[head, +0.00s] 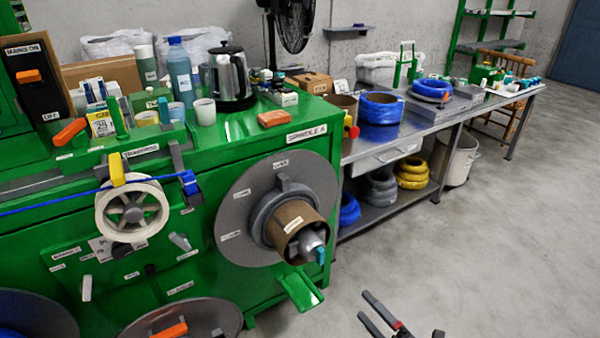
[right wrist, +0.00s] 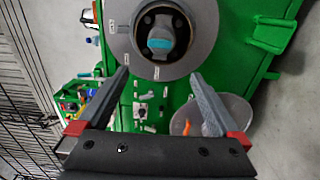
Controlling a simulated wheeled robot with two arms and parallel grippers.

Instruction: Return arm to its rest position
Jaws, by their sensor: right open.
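My right gripper (head: 382,312) shows at the bottom of the head view, over bare floor to the right of the green machine (head: 240,140). Its two fingers are apart with nothing between them. In the right wrist view my right gripper (right wrist: 160,85) is open and empty, with the spindle's grey disc (right wrist: 195,65) beyond the fingers. The blue cable (head: 60,204) runs from the left edge over the white traverser wheel (head: 132,210) to a blue clip (head: 189,182). My left gripper is not in view.
The spindle A disc (head: 240,220) with its brown core (head: 298,228) sticks out from the machine front. A green tray (head: 299,288) juts out low beside it. A metal workbench (head: 400,140) with blue coils (head: 381,107) stands behind. The floor (head: 480,240) at right is clear.

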